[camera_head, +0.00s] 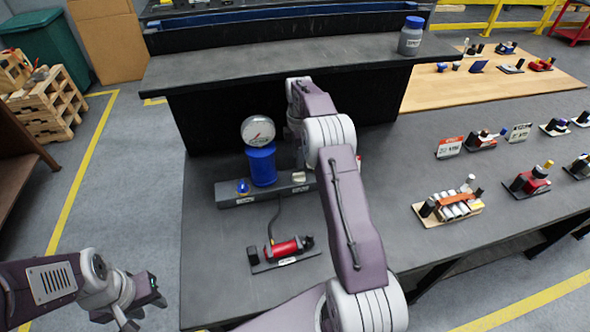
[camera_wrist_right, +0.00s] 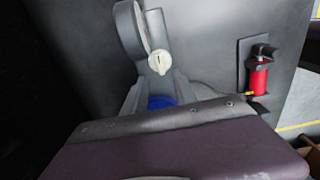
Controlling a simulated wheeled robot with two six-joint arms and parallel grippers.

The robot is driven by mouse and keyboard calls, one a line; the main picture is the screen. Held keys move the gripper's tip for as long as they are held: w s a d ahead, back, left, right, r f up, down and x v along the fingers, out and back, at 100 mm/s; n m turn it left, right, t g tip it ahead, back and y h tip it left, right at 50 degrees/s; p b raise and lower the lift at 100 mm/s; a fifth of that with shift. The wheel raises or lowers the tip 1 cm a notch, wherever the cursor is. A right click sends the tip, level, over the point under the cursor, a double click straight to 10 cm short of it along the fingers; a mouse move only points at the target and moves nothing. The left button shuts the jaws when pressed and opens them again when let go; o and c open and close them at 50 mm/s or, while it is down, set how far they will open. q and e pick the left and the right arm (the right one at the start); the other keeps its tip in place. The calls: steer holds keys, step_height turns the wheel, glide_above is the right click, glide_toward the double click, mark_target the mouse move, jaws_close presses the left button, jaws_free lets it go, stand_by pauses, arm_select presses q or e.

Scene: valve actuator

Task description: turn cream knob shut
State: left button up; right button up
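The cream knob (camera_wrist_right: 159,62) shows in the right wrist view, beside the grey edge-on gauge (camera_wrist_right: 130,30) and above the blue cylinder (camera_wrist_right: 160,102). In the head view I cannot make out the knob; my right arm covers that side. The white-faced gauge (camera_head: 258,131) stands there on the blue cylinder (camera_head: 262,166). My right gripper (camera_wrist_right: 156,82) has its grey fingers spread, with the knob just beyond and between their tips; contact is not clear. My left gripper (camera_head: 142,303) is low at the left, away from the bench, its opening unclear.
The cylinder stands on a dark block (camera_head: 268,193) with a small blue knob (camera_head: 243,186). A red cylinder fixture (camera_head: 285,248) lies in front. Several small fixtures stand on the bench's right side. A raised shelf (camera_head: 270,62) runs behind.

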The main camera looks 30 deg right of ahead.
mark_target(298, 174)
step_height(298, 174, down, 7)
steer(key=shift+f+p, duration=0.1)
steer(key=shift+p, duration=0.5)
steer(key=shift+a, duration=0.1)
jaws_close()
